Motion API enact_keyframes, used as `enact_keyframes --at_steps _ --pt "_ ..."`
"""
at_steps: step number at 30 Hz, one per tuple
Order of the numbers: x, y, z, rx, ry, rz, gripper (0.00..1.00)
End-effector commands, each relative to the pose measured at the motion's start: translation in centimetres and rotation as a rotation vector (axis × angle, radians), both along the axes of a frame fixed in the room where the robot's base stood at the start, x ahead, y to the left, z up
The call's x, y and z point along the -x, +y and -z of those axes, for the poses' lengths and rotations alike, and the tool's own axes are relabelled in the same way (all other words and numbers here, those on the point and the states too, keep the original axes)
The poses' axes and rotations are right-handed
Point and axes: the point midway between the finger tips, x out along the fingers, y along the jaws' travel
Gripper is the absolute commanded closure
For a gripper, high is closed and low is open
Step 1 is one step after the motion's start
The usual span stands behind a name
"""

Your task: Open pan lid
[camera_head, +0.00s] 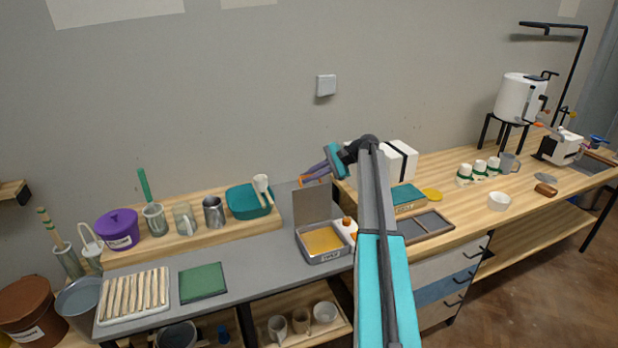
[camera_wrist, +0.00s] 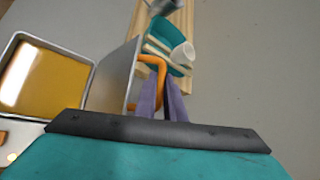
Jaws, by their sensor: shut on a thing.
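The grey metal pan (camera_head: 323,257) stands on the grey bench with yellow material inside. Its lid (camera_head: 313,204) stands up steeply along the back edge, so the inside shows. In the wrist view the pan (camera_wrist: 88,72) is at the left and the lid (camera_wrist: 112,80) is seen nearly edge-on. My gripper (camera_head: 316,168) is at the top of the lid. In the wrist view its purple fingers (camera_wrist: 163,98) are shut on the lid's orange handle (camera_wrist: 150,62). My gripper's body hides the near part of the lid there.
A green mat (camera_head: 203,283) lies to the left, with bare bench between.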

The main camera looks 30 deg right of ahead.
Motion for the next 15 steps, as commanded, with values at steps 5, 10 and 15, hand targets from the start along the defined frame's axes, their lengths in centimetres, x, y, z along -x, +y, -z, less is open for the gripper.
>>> enact_keyframes --at_steps 5,10,15 --pt "0.00 -0.16 0.02 0.002 0.000 0.003 0.72" --pt "0.00 0.01 0.05 0.001 0.001 0.000 0.72" --pt "0.00 0.06 0.05 0.000 0.001 -0.001 0.72"
